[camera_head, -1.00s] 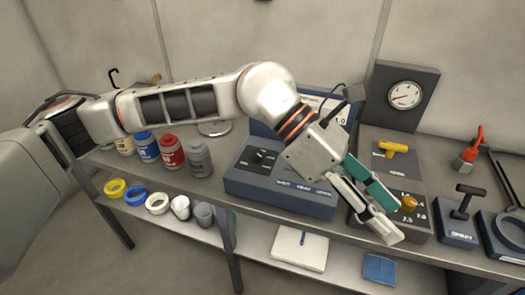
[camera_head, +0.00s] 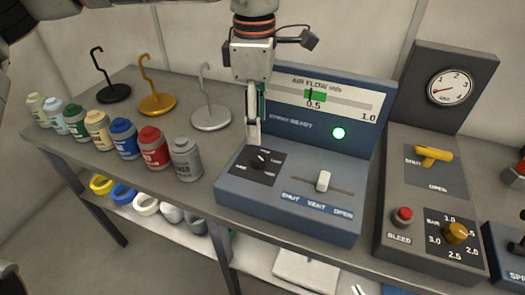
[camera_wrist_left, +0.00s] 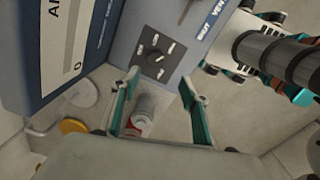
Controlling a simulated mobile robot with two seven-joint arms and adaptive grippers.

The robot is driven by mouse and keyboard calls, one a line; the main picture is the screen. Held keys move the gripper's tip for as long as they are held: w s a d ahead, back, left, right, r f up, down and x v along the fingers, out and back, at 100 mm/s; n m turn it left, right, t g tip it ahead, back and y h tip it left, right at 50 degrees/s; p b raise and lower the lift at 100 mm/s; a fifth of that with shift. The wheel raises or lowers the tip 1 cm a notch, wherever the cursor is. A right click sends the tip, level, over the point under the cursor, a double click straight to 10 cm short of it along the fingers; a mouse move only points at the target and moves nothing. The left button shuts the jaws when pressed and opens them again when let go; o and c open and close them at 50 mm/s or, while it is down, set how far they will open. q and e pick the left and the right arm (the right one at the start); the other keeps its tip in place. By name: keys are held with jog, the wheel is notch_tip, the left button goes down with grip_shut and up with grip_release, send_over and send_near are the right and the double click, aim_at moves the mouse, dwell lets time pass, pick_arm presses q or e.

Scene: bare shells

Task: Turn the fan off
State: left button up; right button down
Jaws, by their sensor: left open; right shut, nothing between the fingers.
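The blue console (camera_head: 285,210) has a black rotary knob (camera_head: 259,161) on a dark label plate with small words around it. The knob also shows in the left wrist view (camera_wrist_left: 155,58). An air flow scale (camera_head: 320,98) on the upright panel has a green band near 0.5, and a green lamp (camera_head: 338,133) is lit. My left gripper (camera_head: 254,138) points down just above the knob. Its open fingers (camera_wrist_left: 160,105) show with nothing between them in the left wrist view. My right gripper (camera_wrist_left: 212,62), shut and empty, shows at the right of that view.
A vent slider (camera_head: 323,182) sits right of the knob. Several bottles (camera_head: 151,148) and hook stands (camera_head: 211,117) stand left. A grey console with a yellow lever (camera_head: 433,154), red bleed button (camera_head: 402,216) and orange dial (camera_head: 456,232) stands right.

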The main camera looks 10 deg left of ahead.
aim_at(258, 156)
pick_arm(q)
jog(key=f, duration=0.1)
jog(key=w+f, duration=0.1)
jog(key=f, duration=0.1)
jog(key=shift+w+b, duration=0.25)
jog(key=shift+b, duration=0.1)
pick_arm(e)
jog(key=f, duration=0.1)
jog(key=s+a+f, duration=0.1)
jog(key=shift+f+g, duration=0.3)
jog(key=shift+f, duration=0.05)
pick_arm(q)
jog(key=shift+s+f, duration=0.15)
jog(key=shift+f, duration=3.45)
pick_arm(e)
jog(key=shift+w+d, duration=0.15)
jog(key=shift+d, duration=0.2)
pick_arm(q)
jog(key=c, duration=1.1)
